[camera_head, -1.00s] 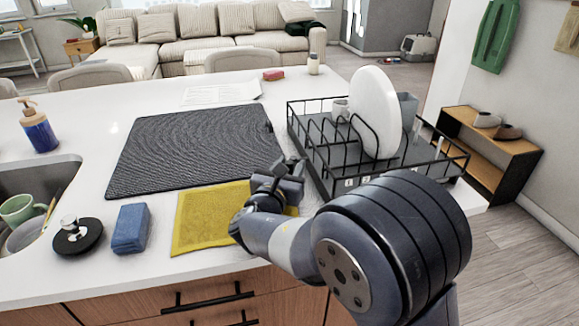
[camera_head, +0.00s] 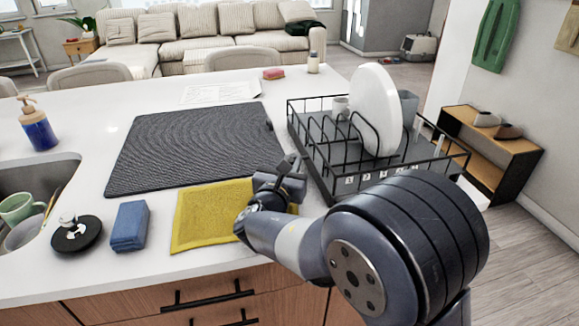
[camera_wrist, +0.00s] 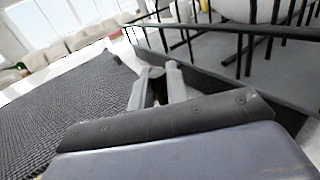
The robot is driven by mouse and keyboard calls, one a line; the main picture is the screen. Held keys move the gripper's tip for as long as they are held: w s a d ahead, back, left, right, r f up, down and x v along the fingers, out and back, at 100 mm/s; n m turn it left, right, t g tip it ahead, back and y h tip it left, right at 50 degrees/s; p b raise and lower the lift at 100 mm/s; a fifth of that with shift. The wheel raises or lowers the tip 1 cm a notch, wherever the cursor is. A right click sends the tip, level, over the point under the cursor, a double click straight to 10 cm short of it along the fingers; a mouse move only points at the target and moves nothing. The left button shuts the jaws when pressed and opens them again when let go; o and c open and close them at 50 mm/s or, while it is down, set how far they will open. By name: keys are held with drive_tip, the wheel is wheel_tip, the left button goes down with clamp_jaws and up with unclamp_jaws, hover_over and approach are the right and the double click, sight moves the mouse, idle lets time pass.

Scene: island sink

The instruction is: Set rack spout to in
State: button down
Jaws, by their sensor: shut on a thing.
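The black wire dish rack (camera_head: 349,184) stands at the right end of the white counter. Its grey tray also shows in the wrist view (camera_wrist: 235,75). My gripper (camera_head: 291,164) is at the rack's lower left side, by the tray's edge. In the wrist view my gripper (camera_wrist: 158,73) has its two fingers closed together around a small dark piece low at the tray's side, which looks like the rack spout (camera_wrist: 155,72). The fingers hide most of it, so I cannot tell which way it is set.
The rack holds a white plate (camera_head: 377,110) and a cup (camera_head: 341,107). A dark drying mat (camera_head: 190,145) lies left of the rack. A yellow cloth (camera_head: 207,215) lies under my gripper, with a blue sponge (camera_head: 129,226) left of it. The sink is at far left.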

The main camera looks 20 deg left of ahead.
drive_tip(key=y+b, duration=0.1)
drive_tip(key=d+n+y+b, duration=0.1)
drive_tip(key=b, duration=0.1)
drive_tip(key=shift+w+f+n+y, duration=0.15)
drive_tip(key=shift+w+n+y, duration=0.05)
drive_tip(key=shift+n+y, duration=0.1)
drive_tip(key=shift+d+r+n+y+b, duration=0.2)
drive_tip(key=shift+n+y+b, duration=0.3)
drive_tip(key=shift+y+b, duration=0.35)
drive_tip(key=c, duration=1.4)
unclamp_jaws()
drive_tip(key=shift+s, duration=0.1)
drive_tip(key=v, duration=1)
drive_tip(key=shift+s+d+r, duration=0.1)
drive_tip(key=shift+s+r, duration=0.05)
drive_tip(key=shift+s, duration=0.15)
